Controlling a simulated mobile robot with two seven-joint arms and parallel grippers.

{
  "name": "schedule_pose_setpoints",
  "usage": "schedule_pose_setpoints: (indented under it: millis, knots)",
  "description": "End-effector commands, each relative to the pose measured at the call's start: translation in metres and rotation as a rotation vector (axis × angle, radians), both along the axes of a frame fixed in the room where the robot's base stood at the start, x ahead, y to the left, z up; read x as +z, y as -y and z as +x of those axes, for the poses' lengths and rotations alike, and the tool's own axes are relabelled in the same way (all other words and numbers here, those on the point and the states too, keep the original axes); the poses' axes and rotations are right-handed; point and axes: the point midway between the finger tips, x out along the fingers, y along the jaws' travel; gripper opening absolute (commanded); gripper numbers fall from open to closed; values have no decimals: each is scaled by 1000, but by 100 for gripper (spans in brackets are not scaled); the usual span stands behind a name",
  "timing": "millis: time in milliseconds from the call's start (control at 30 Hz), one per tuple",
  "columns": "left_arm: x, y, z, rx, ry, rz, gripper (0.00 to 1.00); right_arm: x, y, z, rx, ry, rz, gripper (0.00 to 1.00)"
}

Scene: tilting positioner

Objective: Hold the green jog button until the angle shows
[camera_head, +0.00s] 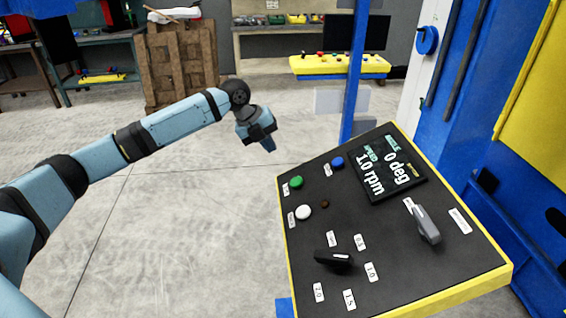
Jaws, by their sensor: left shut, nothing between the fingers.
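The green jog button (295,182) sits near the left edge of the black control panel (345,225), which has a yellow rim. The display (388,170) on the panel reads 0 deg and 1.0 rpm. My left gripper (269,148) is shut and empty. It hangs in the air up and to the left of the green button, apart from the panel, pointing downward. My right gripper is out of view.
The panel also bears a blue button (337,162), a white button (304,212), a black knob (333,259) and a grey lever (427,225). A blue post (355,75) rises behind it. Blue machinery (465,130) stands at right. Open floor lies left.

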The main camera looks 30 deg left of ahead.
Motion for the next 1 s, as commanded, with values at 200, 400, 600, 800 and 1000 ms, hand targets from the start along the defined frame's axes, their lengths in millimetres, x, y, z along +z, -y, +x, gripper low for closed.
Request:
schedule_pose_setpoints:
  millis: [200, 400, 600, 800, 1000]
  knots:
    - [-33, 15, 10, -1, -2, -2, 0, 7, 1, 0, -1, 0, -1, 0]
    - [-71, 32, 23, 0, -2, -1, 0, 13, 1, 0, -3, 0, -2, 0]
    - [-100, 44, 32, 1, -1, 1, 0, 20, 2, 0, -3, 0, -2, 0]
    - [-115, 49, 37, 0, 1, 1, 0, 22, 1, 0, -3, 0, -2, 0]
    - [-118, 50, 37, 0, 1, 0, 0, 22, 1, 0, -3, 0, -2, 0]
